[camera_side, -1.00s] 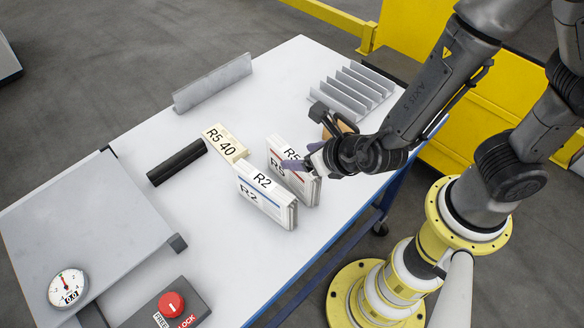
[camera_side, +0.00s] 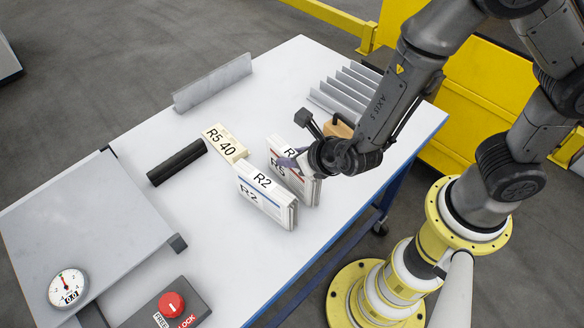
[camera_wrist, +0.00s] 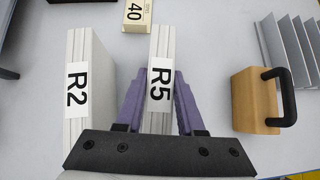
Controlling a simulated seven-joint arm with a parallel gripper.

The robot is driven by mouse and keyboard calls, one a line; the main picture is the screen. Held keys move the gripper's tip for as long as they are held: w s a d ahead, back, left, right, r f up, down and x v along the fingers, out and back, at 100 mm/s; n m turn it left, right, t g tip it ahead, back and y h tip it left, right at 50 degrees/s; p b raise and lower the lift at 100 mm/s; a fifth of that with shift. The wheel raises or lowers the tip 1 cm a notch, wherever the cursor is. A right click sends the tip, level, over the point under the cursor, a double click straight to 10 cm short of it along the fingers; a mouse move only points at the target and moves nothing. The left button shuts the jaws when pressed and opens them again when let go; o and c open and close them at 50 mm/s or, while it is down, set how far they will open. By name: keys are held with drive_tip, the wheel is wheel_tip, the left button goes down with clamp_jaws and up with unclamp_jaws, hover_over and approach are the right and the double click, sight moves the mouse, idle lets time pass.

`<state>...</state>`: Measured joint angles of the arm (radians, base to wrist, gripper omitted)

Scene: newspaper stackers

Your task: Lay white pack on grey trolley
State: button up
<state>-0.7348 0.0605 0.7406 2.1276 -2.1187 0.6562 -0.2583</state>
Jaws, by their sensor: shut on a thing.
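A white pack (camera_side: 290,182) labelled R5, with a red line, stands upright on the table; it also shows in the wrist view (camera_wrist: 160,78). My gripper (camera_side: 292,157) is shut on it, with purple fingers on both sides of the pack in the wrist view (camera_wrist: 160,95). My wrist hides part of its top in the side view. A second white pack (camera_side: 265,203), labelled R2 with a blue line, stands to its left, apart from the fingers. A grey flat-topped thing (camera_side: 7,62) is cut off at the upper left; I cannot tell if it is the trolley.
A cream block (camera_side: 224,144) marked R5 40 and a black bar (camera_side: 176,163) lie to the left. Behind are a grey upright plate (camera_side: 212,83), grey fins (camera_side: 350,92) and a handled wooden block (camera_wrist: 252,101). A dial plate (camera_side: 90,225) and red button (camera_side: 171,304) are front left.

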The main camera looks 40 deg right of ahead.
clamp_jaws()
drive_tip(key=shift+r, duration=0.15)
drive_tip(key=shift+w+r, duration=0.1)
drive_tip(key=shift+r, duration=0.45)
drive_tip(key=r, duration=0.2)
drive_tip(key=shift+s+r, duration=0.25)
drive_tip(key=shift+r, duration=0.15)
drive_tip(key=s+d+r, duration=0.2)
drive_tip(key=s+r, duration=0.2)
drive_tip(key=s, duration=0.2)
drive_tip(key=s+d+r, duration=0.3)
drive_tip(key=s+r, duration=0.2)
drive_tip(key=s, duration=0.1)
drive_tip(key=shift+s+d, duration=0.2)
drive_tip(key=shift+d, duration=0.15)
